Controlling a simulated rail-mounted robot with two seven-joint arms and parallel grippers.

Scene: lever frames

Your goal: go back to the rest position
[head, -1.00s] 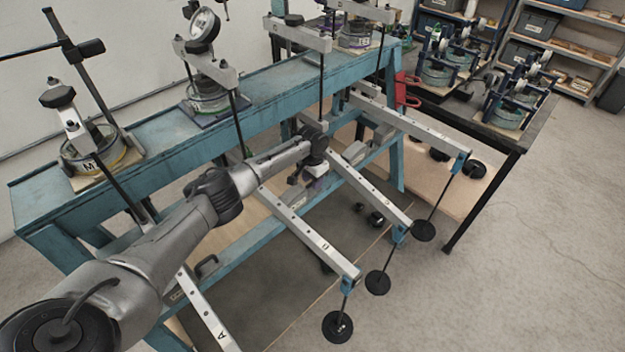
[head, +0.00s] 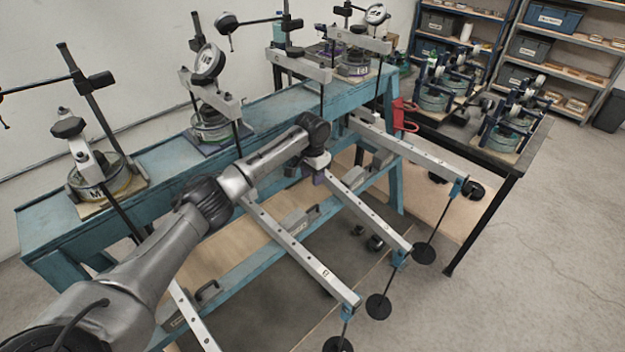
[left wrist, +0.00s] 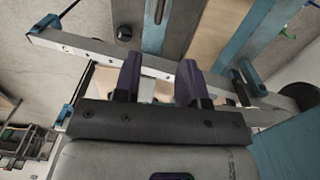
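My left arm comes in from the left in the head view. Its gripper (head: 318,178) is by the inner part of the third lever beam (head: 368,212), in front of the blue frame (head: 150,160). In the left wrist view the two dark purple fingers (left wrist: 160,80) stand apart, with no object clearly held between them. A grey lever beam (left wrist: 75,43) runs behind the fingers there; I cannot tell whether they touch it. The right gripper is in neither view.
Other lever beams (head: 300,255) stick out from the frame, with black disc weights (head: 378,306) hanging at their ends. Dial gauge fixtures (head: 212,125) stand on top. A dark table (head: 490,150) with more fixtures stands at right. The floor at lower right is open.

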